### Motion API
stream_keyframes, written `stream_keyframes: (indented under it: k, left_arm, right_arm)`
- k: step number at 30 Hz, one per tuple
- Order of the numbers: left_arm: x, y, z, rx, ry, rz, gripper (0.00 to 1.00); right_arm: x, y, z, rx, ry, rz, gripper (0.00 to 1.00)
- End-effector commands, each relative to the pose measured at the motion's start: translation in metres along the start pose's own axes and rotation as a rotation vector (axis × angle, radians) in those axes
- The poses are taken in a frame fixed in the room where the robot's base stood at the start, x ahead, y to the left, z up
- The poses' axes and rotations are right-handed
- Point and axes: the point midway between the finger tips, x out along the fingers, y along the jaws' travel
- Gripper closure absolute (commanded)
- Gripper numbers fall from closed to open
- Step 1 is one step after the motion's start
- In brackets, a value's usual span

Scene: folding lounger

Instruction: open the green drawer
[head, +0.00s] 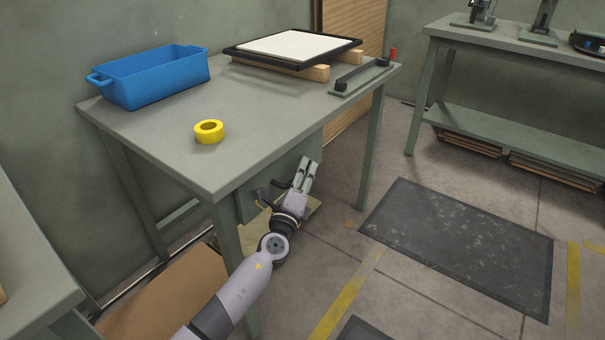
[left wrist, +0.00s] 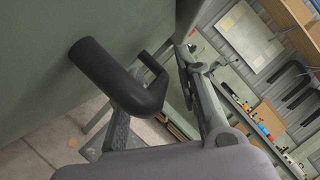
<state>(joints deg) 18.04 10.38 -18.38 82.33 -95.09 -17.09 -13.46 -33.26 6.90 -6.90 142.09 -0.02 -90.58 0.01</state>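The green drawer front (left wrist: 45,75) fills the upper left of the left wrist view, with a black bar handle (left wrist: 105,78) standing out from it. In the head view, a green panel (head: 312,145) shows under the tabletop, partly hidden by my left gripper (head: 308,168). In the left wrist view, the fingers of my left gripper (left wrist: 155,88) are spread apart. The handle crosses in front of the left finger, close to the gripper; I cannot tell whether they touch. My right gripper is not in view.
The green table (head: 160,135) carries a blue bin (head: 150,78), a yellow tape roll (head: 209,131) and a framed white board (head: 295,45). A table leg (head: 228,245) stands beside my left arm. A cardboard sheet (head: 170,300) is at lower left.

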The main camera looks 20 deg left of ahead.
Motion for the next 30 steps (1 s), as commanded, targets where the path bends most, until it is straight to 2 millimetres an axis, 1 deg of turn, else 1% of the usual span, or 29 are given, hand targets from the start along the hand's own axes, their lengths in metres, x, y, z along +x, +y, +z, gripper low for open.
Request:
stream_keyframes:
  k: [5, 19, 30]
  left_arm:
    - [-0.0001, 0.0001, 0.0000, 0.000, 0.000, 0.000, 0.69]
    - [-0.0004, 0.0004, 0.0000, 0.000, 0.000, 0.001, 0.99]
    - [-0.0005, 0.0007, 0.0000, 0.000, 0.000, 0.001, 1.00]
  right_arm:
    - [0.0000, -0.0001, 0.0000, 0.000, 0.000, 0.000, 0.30]
    - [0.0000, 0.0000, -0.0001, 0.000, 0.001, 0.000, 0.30]
    - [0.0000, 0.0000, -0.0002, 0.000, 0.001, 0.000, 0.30]
